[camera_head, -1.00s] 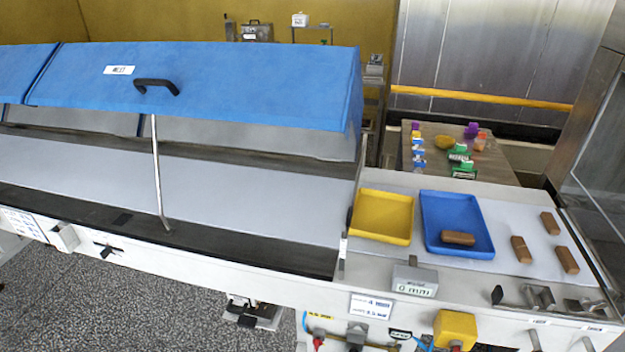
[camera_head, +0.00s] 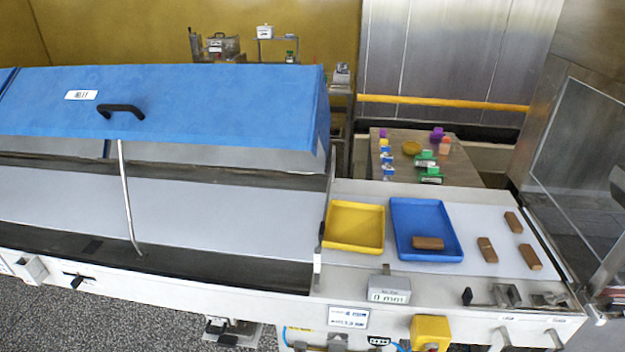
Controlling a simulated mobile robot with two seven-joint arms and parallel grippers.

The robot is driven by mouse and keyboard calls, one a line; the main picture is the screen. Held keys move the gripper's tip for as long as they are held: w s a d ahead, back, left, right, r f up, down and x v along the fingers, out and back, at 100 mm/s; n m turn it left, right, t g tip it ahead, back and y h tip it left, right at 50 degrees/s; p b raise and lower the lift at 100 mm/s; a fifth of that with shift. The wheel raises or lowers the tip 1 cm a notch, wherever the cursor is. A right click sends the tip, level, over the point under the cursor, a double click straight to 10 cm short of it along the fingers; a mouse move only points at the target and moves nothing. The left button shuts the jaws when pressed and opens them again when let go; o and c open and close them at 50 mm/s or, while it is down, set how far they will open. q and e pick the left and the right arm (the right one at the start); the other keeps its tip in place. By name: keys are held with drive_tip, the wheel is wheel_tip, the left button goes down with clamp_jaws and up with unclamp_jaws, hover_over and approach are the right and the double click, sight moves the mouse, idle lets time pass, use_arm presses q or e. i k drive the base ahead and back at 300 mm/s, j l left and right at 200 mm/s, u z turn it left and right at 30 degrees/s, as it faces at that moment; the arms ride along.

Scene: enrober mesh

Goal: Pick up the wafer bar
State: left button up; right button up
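Several brown bars show at the right end of the machine. One brown bar (camera_head: 428,243) lies in the blue tray (camera_head: 408,212), near its front edge. A second bar (camera_head: 487,250) lies on the pale surface just right of the tray and seems to have a line across its middle. A third bar (camera_head: 513,222) and a fourth bar (camera_head: 530,257) lie farther right. I cannot tell for sure which is the wafer bar. Neither of my grippers is in view.
An empty yellow tray (camera_head: 354,205) sits left of the blue one. A small display box (camera_head: 389,290) and metal fittings (camera_head: 505,294) line the front edge. A blue hood (camera_head: 180,105) is propped on the left. A clear panel (camera_head: 575,160) stands at right. A cluttered table (camera_head: 395,171) is behind.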

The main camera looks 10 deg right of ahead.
sight(534, 263)
drive_tip(key=z, duration=1.55)
drive_tip(key=j+u, duration=0.2)
drive_tip(key=l, duration=0.1)
